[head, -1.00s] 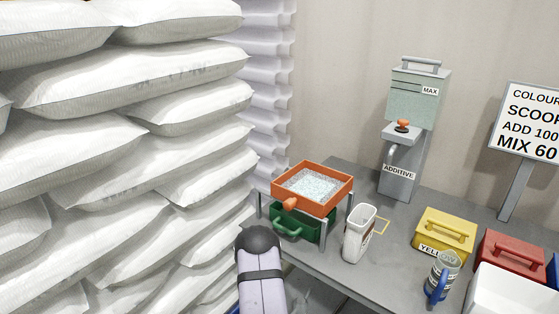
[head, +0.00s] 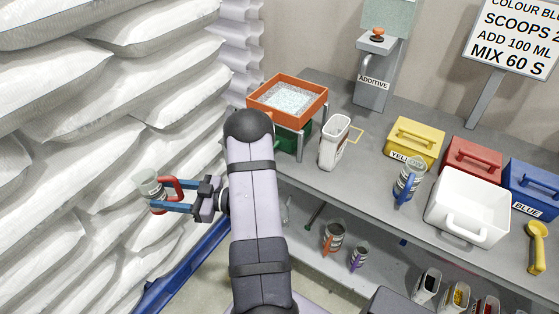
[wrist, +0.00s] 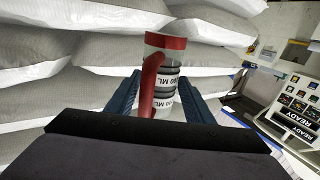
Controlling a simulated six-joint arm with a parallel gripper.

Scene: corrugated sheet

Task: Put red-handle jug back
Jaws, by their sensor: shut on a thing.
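The red-handle jug (head: 150,188) is a small clear cup with dark bands and a red handle, held at the left beside the white sacks. In the wrist view the jug (wrist: 172,86) shows a red rim, a red handle and a label reading ML. My gripper (head: 164,196) has blue fingers, which are shut on the jug around its handle side. The jug is in the air, away from the bench. In the wrist view the gripper (wrist: 162,98) body hides the lower part of the jug.
Stacked white sacks (head: 60,150) fill the left side. The grey bench (head: 305,170) carries an orange tray (head: 289,112), a white jug (head: 334,143), a blue-handle jug (head: 408,180) and a white tub (head: 470,208). Orange-handle (head: 333,237) and purple-handle jugs (head: 359,257) stand on the lower shelf.

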